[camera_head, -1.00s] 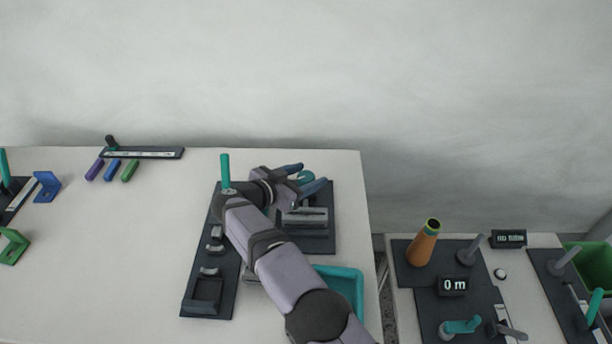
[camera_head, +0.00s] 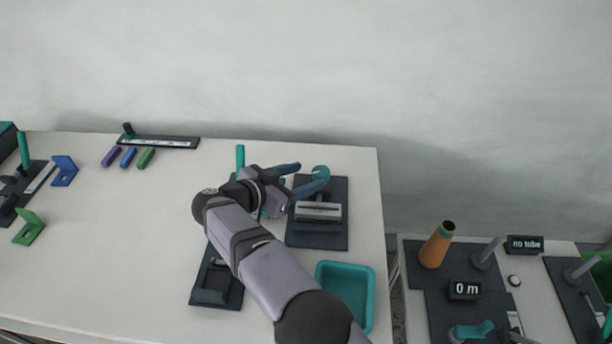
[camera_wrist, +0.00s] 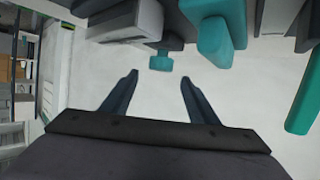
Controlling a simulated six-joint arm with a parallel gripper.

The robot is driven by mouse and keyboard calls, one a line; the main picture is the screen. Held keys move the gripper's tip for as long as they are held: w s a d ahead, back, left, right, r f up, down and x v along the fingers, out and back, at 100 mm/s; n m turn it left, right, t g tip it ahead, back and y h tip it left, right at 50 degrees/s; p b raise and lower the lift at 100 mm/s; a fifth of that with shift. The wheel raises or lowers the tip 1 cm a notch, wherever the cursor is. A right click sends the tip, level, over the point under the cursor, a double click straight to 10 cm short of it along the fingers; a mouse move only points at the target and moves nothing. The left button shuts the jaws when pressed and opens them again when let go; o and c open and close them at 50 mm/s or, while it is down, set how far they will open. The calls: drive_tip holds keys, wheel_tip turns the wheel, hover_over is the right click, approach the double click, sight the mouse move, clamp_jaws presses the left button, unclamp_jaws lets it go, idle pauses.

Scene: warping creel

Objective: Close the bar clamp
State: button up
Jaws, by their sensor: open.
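The bar clamp appears to be the grey bar unit (camera_head: 318,212) with a teal knob (camera_head: 320,172), on a dark plate right of centre. My gripper (camera_head: 308,177) is open and empty, left of the teal knob, with its fingers pointing right. The fingers overlap part of the knob in the head view, and I cannot tell whether they touch it. In the wrist view my gripper (camera_wrist: 160,76) has a clear gap between its fingers. A small teal piece shows beyond that gap, and a larger teal handle (camera_wrist: 215,40) is near the top. Part of the clamp is hidden by my gripper.
A teal tray (camera_head: 345,295) lies in front of the clamp plate. A dark fixture plate (camera_head: 215,280) is partly under my arm, with a teal post (camera_head: 240,157) behind. The table's right edge is close. An orange cone (camera_head: 437,245) stands on the neighbouring table.

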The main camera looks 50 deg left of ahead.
drive_tip(key=shift+w+d, duration=0.1)
drive_tip(key=shift+w, duration=0.1)
drive_tip(key=w+d+r+n, duration=0.1)
drive_tip(key=w+d+r, duration=0.35)
drive_tip(key=r, duration=0.45)
drive_tip(key=s+f+n+y, duration=0.1)
drive_tip(key=f, duration=0.1)
drive_tip(key=s+f+n+y, duration=0.1)
drive_tip(key=f, duration=0.2)
drive_tip(key=s+f+n+y, duration=0.1)
drive_tip(key=f+n+y, duration=0.1)
drive_tip(key=f, duration=0.1)
drive_tip(key=shift+a+f+g, duration=0.1)
drive_tip(key=shift+a+g, duration=0.05)
drive_tip(key=shift+g, duration=0.15)
drive_tip(key=shift+s+a+f+g+y, duration=0.15)
drive_tip(key=shift+s+a+g+y, duration=0.1)
drive_tip(key=shift+a, duration=0.15)
drive_tip(key=shift+s+a+f+g+y, duration=0.1)
drive_tip(key=shift+s+a+g+y, duration=0.05)
drive_tip(key=shift+a+y, duration=0.15)
drive_tip(key=shift+s+a+f, duration=0.2)
drive_tip(key=shift+a, duration=0.05)
